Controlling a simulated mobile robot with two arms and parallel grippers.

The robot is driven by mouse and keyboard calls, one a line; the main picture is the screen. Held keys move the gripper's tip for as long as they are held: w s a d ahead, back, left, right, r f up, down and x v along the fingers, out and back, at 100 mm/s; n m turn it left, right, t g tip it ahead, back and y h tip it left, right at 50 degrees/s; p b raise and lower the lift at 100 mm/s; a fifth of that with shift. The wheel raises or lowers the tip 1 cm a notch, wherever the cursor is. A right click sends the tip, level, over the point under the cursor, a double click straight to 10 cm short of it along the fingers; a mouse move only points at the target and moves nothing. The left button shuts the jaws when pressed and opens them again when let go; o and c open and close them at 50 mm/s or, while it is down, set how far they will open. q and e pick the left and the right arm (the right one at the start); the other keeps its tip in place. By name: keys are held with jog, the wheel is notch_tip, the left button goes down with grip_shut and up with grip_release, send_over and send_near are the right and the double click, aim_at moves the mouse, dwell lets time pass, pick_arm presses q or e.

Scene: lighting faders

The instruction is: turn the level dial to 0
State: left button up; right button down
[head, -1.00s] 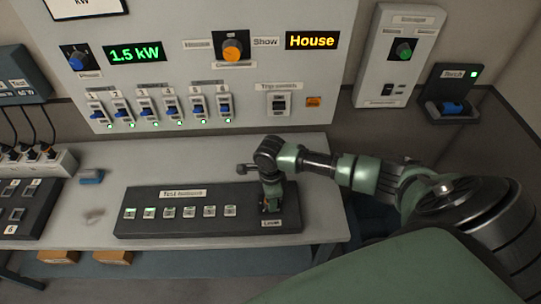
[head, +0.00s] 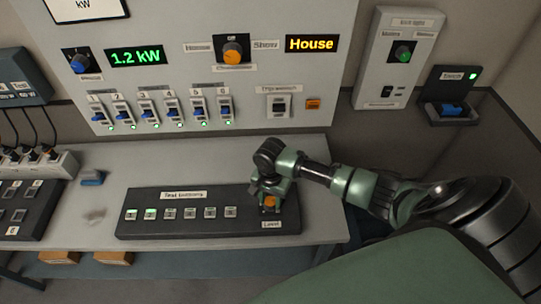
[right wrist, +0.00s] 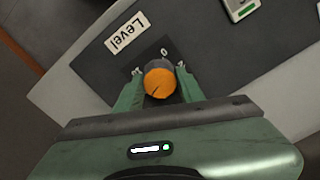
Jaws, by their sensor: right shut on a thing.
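The level dial is an orange-topped knob (head: 270,203) at the right end of the dark test console (head: 160,226). In the right wrist view the knob (right wrist: 160,80) sits between my right gripper's green fingers (right wrist: 158,90), which are shut on it. A dark pointer line on its orange face runs toward the lower left. A "Level" label (right wrist: 127,32) and a "0" mark (right wrist: 164,52) show beside the knob. In the head view my right gripper (head: 270,200) comes down onto the dial from above. My left gripper is not in view.
The wall panel (head: 190,70) behind carries several breaker switches, a green "1.2 kW" display (head: 136,57) and a "House" display (head: 312,44). A blue object (head: 92,178) lies on the table at left. The table is clear behind the console.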

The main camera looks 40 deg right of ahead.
jog(key=n, duration=0.4)
jog(key=shift+n, duration=0.4)
jog(key=n, duration=1)
jog(key=shift+n, duration=0.4)
jog(key=n, duration=1)
jog(key=shift+n, duration=0.4)
jog(key=n, duration=0.4)
jog(key=shift+n, duration=0.3)
jog(key=n+b, duration=0.1)
jog(key=n, duration=0.4)
jog(key=shift+n, duration=0.3)
jog(key=n, duration=0.4)
jog(key=shift+n+b, duration=0.3)
jog(key=shift+b, duration=0.1)
